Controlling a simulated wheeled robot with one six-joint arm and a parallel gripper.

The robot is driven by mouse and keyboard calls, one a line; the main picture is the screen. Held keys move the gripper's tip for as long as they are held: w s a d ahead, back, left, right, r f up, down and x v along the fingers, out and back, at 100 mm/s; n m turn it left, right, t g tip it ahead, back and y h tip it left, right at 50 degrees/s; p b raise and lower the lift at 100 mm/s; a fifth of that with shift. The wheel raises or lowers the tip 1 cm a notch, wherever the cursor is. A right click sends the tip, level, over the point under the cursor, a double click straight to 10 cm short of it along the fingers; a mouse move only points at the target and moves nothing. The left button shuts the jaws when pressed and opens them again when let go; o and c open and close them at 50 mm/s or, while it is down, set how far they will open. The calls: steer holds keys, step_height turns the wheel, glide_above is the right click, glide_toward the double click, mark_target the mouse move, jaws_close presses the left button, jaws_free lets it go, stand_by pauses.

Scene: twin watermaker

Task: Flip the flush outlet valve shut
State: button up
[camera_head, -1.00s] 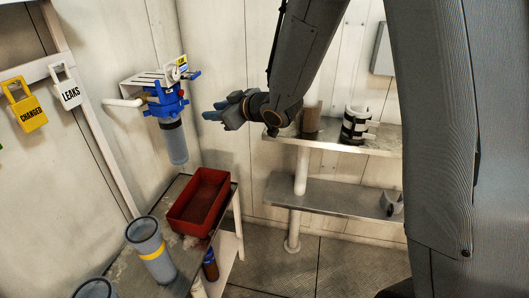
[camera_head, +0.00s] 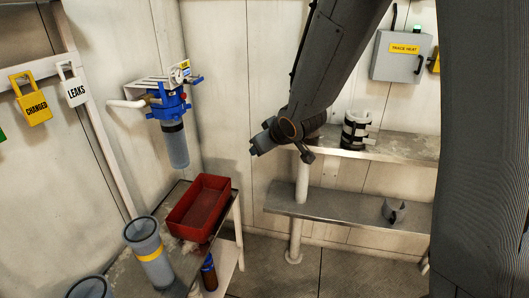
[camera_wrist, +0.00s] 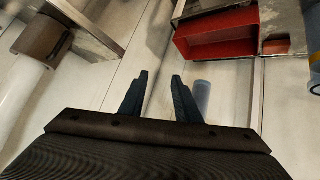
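A blue filter head (camera_head: 172,104) with a grey bowl hanging below it (camera_head: 175,145) is mounted on the wall. It carries a gauge (camera_head: 181,70), and a small blue lever (camera_head: 195,79) sticks out on its right. I cannot tell whether that lever is the flush outlet valve's handle, nor its set position. A white pipe (camera_head: 127,103) leaves on the left. My gripper (camera_head: 254,149) is right of the filter bowl, apart from it. In the wrist view my gripper (camera_wrist: 158,76) has its two dark fingers spread with nothing between them. A grey cylinder (camera_wrist: 202,93) shows beyond the right finger.
A red tray (camera_head: 222,206) stands on the bench below the filter; it also shows in the wrist view (camera_wrist: 222,50). A grey canister with a yellow band (camera_head: 146,240) is left of it. A steel shelf (camera_head: 400,148) and white post (camera_head: 301,180) are right. Padlocks (camera_head: 35,105) hang left.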

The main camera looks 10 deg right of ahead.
steer(key=shift+s+d+f, duration=0.2)
steer(key=shift+s+d, duration=0.1)
